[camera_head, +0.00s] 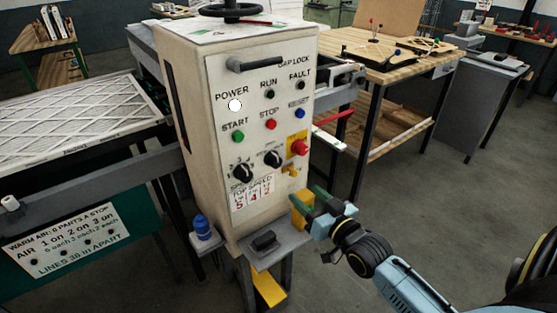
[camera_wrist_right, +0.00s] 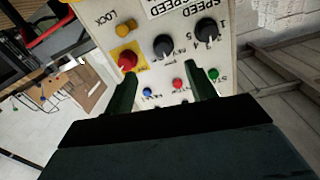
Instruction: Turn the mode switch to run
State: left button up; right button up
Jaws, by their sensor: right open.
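The cream control cabinet (camera_head: 226,210) carries two black rotary knobs. The left knob (camera_head: 243,173) has numbers around it and "SPEED" lettering below. The right knob (camera_head: 273,159) looks like the mode switch; it also shows in the upside-down right wrist view (camera_wrist_right: 162,46). I cannot read its setting or small labels. My right gripper (camera_head: 314,202) is open and empty, low at the cabinet's right front edge. In the right wrist view its two dark green fingers (camera_wrist_right: 164,88) are apart, with the panel beyond and nothing between them. My left gripper is out of view.
A red knob on a yellow plate (camera_head: 298,146) and a brass lock (camera_head: 291,170) sit right of the knobs. START (camera_head: 239,137), STOP (camera_head: 271,124) and a blue button (camera_head: 298,113) are above. A handle bar (camera_head: 256,63) juts out higher. Open floor lies right.

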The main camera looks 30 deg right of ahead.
aim_at(277, 164)
jog(key=w, duration=0.4)
jog(key=w+r, duration=0.1)
jog(key=w, duration=0.8)
jog(key=shift+w+a+r+b, duration=0.15)
jog(key=shift+w+b, duration=0.05)
jog(key=shift+b, duration=0.1)
jog(key=shift+c, duration=0.4)
jog(key=c, duration=0.9)
